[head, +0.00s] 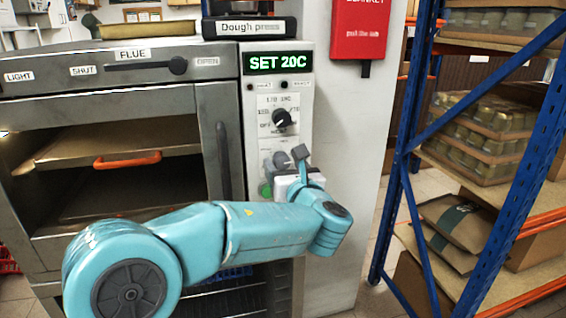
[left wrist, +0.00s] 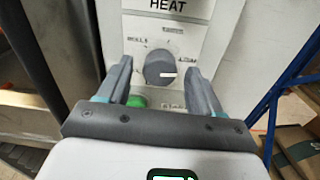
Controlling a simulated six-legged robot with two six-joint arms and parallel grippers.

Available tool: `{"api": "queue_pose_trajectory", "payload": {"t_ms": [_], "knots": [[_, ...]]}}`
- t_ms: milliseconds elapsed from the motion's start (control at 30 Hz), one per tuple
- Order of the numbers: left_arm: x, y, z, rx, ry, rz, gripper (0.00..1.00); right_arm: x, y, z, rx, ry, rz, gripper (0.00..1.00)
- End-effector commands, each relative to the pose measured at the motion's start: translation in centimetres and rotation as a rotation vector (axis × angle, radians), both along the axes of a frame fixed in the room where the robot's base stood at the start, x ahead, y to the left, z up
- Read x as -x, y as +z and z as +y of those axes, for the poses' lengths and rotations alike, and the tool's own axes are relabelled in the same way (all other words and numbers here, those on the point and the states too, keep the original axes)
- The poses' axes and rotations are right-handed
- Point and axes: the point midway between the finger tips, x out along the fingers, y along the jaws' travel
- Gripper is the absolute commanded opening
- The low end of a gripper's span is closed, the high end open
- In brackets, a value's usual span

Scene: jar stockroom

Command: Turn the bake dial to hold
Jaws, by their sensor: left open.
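The oven's control panel (head: 307,105) carries a green display (head: 278,63) reading SET 20C. An upper black dial (head: 283,120) has HEAT printed under its plate. A lower grey dial (left wrist: 159,68) sits below that HEAT label in the left wrist view. Its white pointer mark points right; the small words around it are mostly unreadable, so I cannot read which position is hold. My left gripper (head: 291,158) is open before the lower dial, a finger on either side of it; contact is not clear. My gripper largely hides this dial in the head view. My right gripper is not in view.
A green button (left wrist: 137,101) lies just below the lower dial, near the left finger. The oven door's vertical handle (head: 223,160) is left of the panel. A blue shelf rack (head: 408,165) with jars stands right. A red fire-blanket box (head: 358,28) hangs above.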

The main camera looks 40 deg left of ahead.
Motion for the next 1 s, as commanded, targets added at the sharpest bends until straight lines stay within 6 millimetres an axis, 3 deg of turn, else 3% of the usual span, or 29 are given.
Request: {"api": "queue_pose_trajectory", "payload": {"t_ms": [167, 433, 467, 600, 633, 1000], "knots": [[-0.85, -0.03, 1.13, 0.000, 0.001, 0.001, 0.65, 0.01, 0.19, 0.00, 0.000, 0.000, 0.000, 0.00], [-0.94, -0.06, 1.25, 0.000, 0.000, 0.001, 0.65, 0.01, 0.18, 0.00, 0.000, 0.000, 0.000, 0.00], [-0.94, -0.06, 1.24, 0.000, 0.000, 0.001, 0.59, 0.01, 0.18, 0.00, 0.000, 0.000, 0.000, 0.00], [-0.93, -0.06, 1.23, 0.001, 0.000, 0.001, 0.13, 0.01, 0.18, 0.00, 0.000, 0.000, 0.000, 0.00], [-0.93, -0.06, 1.23, 0.001, 0.000, 0.001, 0.10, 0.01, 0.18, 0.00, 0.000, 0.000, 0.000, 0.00], [-0.92, -0.26, 1.21, 0.036, 0.001, -0.042, 0.10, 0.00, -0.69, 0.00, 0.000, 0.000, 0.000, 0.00]]}}
